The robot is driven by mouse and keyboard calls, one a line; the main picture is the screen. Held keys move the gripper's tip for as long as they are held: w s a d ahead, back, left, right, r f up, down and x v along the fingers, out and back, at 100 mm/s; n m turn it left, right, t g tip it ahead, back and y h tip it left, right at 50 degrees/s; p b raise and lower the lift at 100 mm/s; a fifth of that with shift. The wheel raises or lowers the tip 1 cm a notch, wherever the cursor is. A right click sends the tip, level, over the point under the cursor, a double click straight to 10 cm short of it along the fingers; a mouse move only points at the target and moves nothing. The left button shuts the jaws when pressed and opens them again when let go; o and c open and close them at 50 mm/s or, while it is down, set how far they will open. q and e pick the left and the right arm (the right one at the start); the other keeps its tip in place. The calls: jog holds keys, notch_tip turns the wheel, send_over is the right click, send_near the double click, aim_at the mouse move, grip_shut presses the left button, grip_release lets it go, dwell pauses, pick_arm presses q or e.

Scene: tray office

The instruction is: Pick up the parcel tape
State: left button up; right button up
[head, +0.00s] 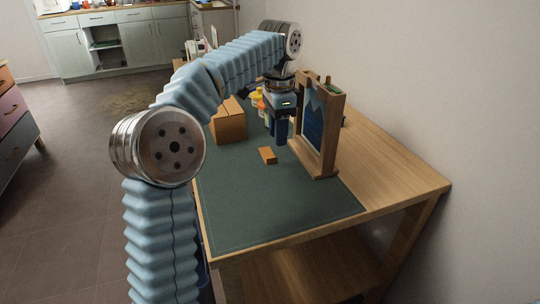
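No roll of parcel tape can be made out clearly. A small orange-brown block (267,155) lies on the dark green mat (262,212); I cannot tell whether it is the tape. My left gripper (282,140) points down above the mat, slightly right of and beyond the block, close to the wooden stand (328,150). The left fingers look close together, but their gap is not clear and I see nothing held. My arm hides part of the table's far end. My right gripper is out of view.
A brown cardboard box (228,124) stands on the mat behind the block. Small bottles with yellow and orange parts (257,97) stand beyond it. The wooden stand holds a dark blue panel (314,120). The mat's front part is clear, and a wall (440,90) runs along the right.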

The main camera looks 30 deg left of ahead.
aim_at(274, 164)
pick_arm(q)
jog(key=f, duration=0.4)
jog(key=a+f, duration=0.1)
jog(key=f, duration=0.2)
jog(key=shift+s+b, duration=0.15)
jog(key=shift+b, duration=0.2)
jog(key=shift+c, duration=0.3)
grip_shut()
